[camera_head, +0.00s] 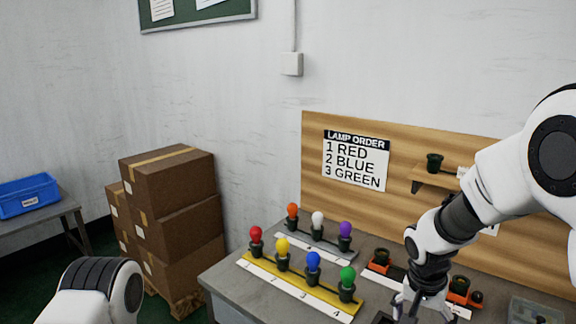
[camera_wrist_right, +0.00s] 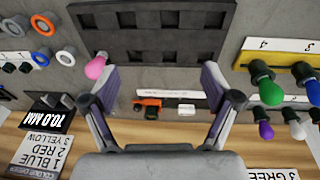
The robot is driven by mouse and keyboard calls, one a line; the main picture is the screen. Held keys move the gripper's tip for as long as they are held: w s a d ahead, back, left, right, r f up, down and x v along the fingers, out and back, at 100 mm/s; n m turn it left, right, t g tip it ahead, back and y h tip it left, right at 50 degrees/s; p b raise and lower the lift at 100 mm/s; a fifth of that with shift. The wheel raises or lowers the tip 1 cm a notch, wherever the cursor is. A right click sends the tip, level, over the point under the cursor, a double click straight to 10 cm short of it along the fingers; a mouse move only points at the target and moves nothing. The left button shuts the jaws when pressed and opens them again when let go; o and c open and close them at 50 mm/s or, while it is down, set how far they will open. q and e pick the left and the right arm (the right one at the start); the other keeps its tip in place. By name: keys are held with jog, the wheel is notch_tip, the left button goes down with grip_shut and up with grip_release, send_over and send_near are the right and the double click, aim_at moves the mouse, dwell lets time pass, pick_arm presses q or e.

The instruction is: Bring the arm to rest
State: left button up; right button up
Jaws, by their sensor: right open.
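My right arm comes in from the right in the head view. Its gripper (camera_head: 424,306) hangs over the bench at the lower right, partly cut by the frame edge. In the right wrist view the gripper (camera_wrist_right: 157,72) has its two fingers spread wide with nothing between them. Below them is a dark tray (camera_wrist_right: 108,42) with square pockets. A pink bulb (camera_wrist_right: 95,68) shows just beside the left finger; I cannot tell whether they touch. Part of my left arm (camera_head: 95,292) shows at the lower left; its gripper is out of view.
A yellow strip (camera_head: 258,271) holds red, yellow, blue and green bulbs; orange, white and purple ones stand behind. Orange-and-black fixtures (camera_head: 380,260) sit near my right arm. A wooden backboard (camera_head: 400,135) carries a lamp-order sign (camera_head: 356,160) and shelf (camera_head: 436,177). Stacked boxes (camera_head: 170,185) stand left.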

jog(key=s+f+g+y+b, duration=0.1)
jog(key=s+f+g, duration=0.2)
jog(key=s+f, duration=0.65)
jog(key=s+f+g, duration=0.2)
jog(key=s+f, duration=0.5)
jog(key=f, duration=0.5)
jog(key=s+a+f+n+y, duration=0.1)
jog(key=s+f+n, duration=0.1)
jog(key=s+f, duration=0.45)
jog(key=s+a+f+n, duration=0.1)
jog(key=s+f+n, duration=0.15)
jog(key=s, duration=0.75)
jog(key=w+t, duration=0.1)
jog(key=w+n+t, duration=0.1)
jog(key=w, duration=0.1)
jog(key=w+n+t, duration=0.1)
jog(key=t, duration=0.1)
jog(key=shift+w+d+f+n+b, duration=0.1)
jog(key=shift+w+d+n+b, duration=0.2)
jog(key=shift+b, duration=0.1)
